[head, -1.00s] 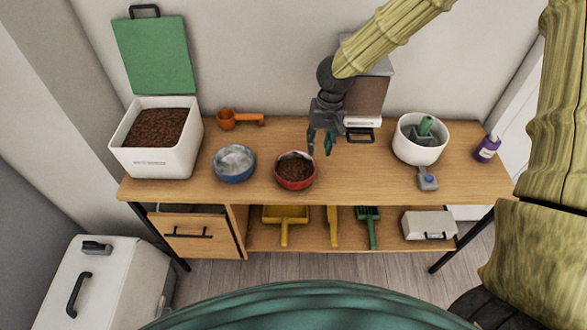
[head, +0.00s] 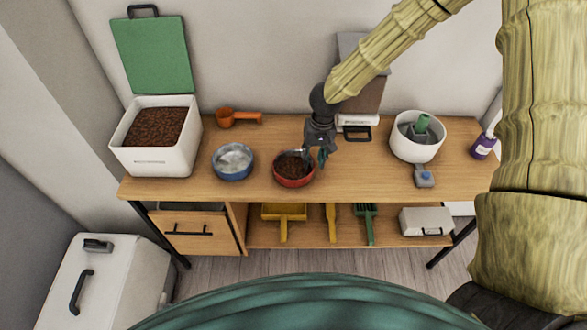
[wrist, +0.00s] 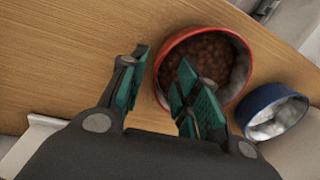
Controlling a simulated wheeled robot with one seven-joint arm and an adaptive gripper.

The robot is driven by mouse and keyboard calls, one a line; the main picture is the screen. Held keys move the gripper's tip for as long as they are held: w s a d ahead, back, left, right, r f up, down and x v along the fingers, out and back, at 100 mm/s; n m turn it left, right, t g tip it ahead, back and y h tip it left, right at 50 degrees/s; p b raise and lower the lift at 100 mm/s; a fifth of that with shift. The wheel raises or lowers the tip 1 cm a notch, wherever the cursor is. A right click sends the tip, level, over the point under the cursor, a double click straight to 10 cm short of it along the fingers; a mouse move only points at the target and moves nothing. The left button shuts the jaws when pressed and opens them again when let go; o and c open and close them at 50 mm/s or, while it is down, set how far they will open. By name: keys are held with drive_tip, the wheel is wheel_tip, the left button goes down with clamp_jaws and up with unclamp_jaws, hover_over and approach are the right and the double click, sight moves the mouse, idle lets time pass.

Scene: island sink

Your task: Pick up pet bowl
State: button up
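A red pet bowl (head: 294,180) holding brown kibble stands on the wooden table. A blue bowl (head: 233,175) with pale contents stands to its left. My gripper (head: 315,158) is at the red bowl's upper right side. In the wrist view my gripper (wrist: 160,85) is open, with one green-padded finger over the inside of the red bowl (wrist: 240,85) and the other outside its rim. The rim lies between the fingers, and I cannot tell whether either finger touches it. The blue bowl (wrist: 274,113) shows at the right of the wrist view.
A white bin of kibble (head: 158,160) with a raised green lid stands at the left, near an orange scoop (head: 238,117). A white round container (head: 415,150) and a purple bottle (head: 482,146) stand at the right. The table front (head: 350,190) is clear.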

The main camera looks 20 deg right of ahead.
sight(312, 164)
drive_tip(key=shift+a+f+p, duration=0.15)
drive_tip(key=shift+f+p, duration=0.15)
drive_tip(key=shift+f, duration=1.25)
clamp_jaws()
